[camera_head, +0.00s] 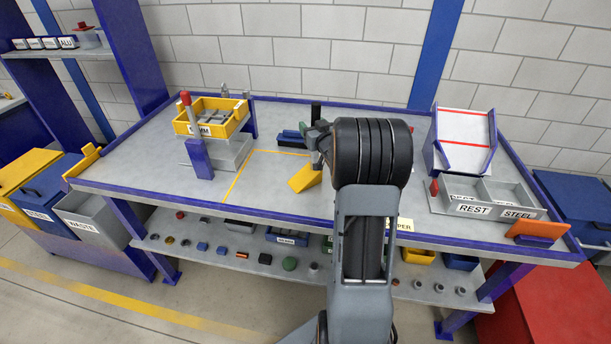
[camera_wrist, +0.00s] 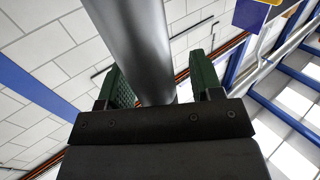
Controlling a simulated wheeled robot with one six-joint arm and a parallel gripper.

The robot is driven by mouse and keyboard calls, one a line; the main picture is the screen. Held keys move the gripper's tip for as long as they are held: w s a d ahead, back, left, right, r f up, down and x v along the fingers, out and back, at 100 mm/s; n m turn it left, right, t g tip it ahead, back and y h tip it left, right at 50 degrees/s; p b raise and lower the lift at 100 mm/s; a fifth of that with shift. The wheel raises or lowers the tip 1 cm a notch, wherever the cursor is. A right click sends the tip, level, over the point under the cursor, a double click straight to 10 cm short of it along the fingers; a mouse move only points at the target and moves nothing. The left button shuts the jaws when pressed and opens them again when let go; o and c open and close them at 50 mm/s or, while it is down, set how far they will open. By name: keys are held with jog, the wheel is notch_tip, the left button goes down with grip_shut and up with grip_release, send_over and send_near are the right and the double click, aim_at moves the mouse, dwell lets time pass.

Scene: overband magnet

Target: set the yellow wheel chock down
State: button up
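The yellow wheel chock (camera_head: 305,178) is a wedge that appears to rest on the grey bench top, just left of my arm in the head view. A thin yellow line is marked on the bench to its left. My arm hides part of the area on the chock's right. My gripper (camera_wrist: 163,85) shows in the wrist view with its two green-padded fingers apart and no chock between them. A thick grey cylinder crosses the view between the fingers, with a gap at the right finger. In the head view the fingers are hard to make out.
A yellow bin (camera_head: 211,117) stands on a grey box at the bench's left. Small green and blue blocks lie behind the chock. A grey tray marked REST and STEEL (camera_head: 484,208) and a sloped white chute (camera_head: 464,140) stand at the right. A lower shelf holds several small parts.

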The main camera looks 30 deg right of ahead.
grip_shut()
dwell(0.3)
jog(key=shift+r, duration=0.1)
